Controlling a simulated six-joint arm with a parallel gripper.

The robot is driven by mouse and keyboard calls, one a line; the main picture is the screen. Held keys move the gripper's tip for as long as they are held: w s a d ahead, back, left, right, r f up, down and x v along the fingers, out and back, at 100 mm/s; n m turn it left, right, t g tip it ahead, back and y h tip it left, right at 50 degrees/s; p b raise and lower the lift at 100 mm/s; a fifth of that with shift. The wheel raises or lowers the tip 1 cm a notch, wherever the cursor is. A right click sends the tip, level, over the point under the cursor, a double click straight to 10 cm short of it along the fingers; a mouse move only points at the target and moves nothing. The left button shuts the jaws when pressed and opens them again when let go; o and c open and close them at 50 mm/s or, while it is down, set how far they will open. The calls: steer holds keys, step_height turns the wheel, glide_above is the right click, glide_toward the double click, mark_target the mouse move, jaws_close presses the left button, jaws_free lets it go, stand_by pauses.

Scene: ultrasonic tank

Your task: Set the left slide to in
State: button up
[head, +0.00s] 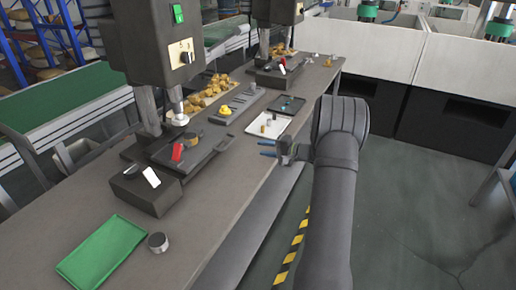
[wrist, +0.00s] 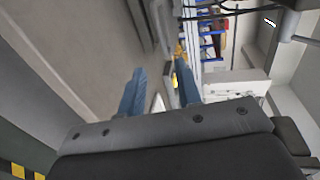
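My gripper (head: 268,148) is off the bench's right edge in the head view, its two blue fingers apart and empty. The wrist view also shows its fingers (wrist: 160,92) spread, with nothing between them. On the bench, under the near press, a dark fixture (head: 165,150) carries a red handle (head: 177,152). A dark block with a white handle (head: 151,177) sits at its near end. I cannot tell which part is the left slide, or its position. A similar fixture (head: 270,79) with red and white parts stands under the far press. My gripper is apart from both fixtures.
A green cloth or tray (head: 103,250) and a small round metal piece (head: 158,242) lie on the near bench (head: 215,215). A white tray with small parts (head: 268,125), a dark tray (head: 288,106) and yellowish pieces (head: 207,93) lie farther along. The near press (head: 155,45) overhangs its fixture.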

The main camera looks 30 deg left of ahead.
mark_target(186, 172)
steer(key=shift+d, duration=0.1)
steer(key=c, duration=0.6)
steer(key=shift+s, duration=0.2)
jaws_close()
steer(key=s+a+m, duration=0.1)
steer(key=s+m, duration=0.2)
steer(key=s+a+f+m+y, duration=0.1)
steer(key=s+m, duration=0.1)
steer(key=s, duration=0.2)
steer(key=s+a+f+m+g, duration=0.1)
steer(key=s+m, duration=0.2)
steer(key=s, duration=0.1)
steer(key=shift+s+a+f+m+y, duration=0.1)
steer(key=shift+s+a+m+y, duration=0.05)
steer(key=shift+a+m+y, duration=0.2)
steer(key=s+m, duration=0.6)
steer(key=s+f+m+t, duration=0.1)
steer(key=s+m, duration=0.2)
steer(key=shift+s+a+y, duration=0.3)
steer(key=shift+s+y, duration=0.05)
steer(key=shift+s, duration=0.05)
steer(key=a, duration=1.3)
steer(key=shift+a, duration=0.4)
